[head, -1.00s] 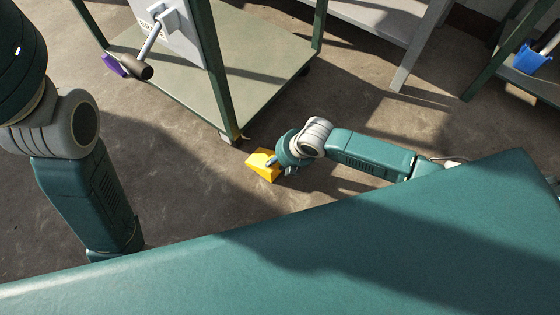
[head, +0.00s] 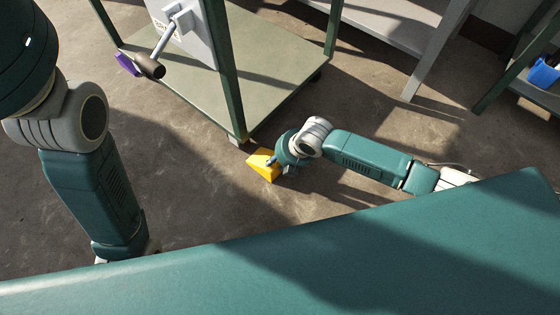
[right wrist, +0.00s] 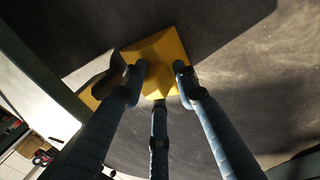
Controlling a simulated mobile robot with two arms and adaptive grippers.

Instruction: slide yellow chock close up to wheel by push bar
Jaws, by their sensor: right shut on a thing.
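The yellow chock (head: 262,166) sits on the floor just off the near corner of a green-framed cart (head: 275,97). The wheel (head: 237,141) under that corner shows only in part, and a small gap seems to separate it from the chock. My right gripper (head: 277,163) is at the chock's right side. In the right wrist view the gripper (right wrist: 160,80) is shut on the raised middle of the chock (right wrist: 165,48), with fingers on both sides. My left arm is at the left of the head view, but its gripper is not visible.
A grey box with a bar and dark grip (head: 150,66) is on the cart, with a purple item (head: 127,64) beside it. A shelf with a blue bin (head: 544,72) stands at the far right. Floor (head: 180,180) left of the chock is clear.

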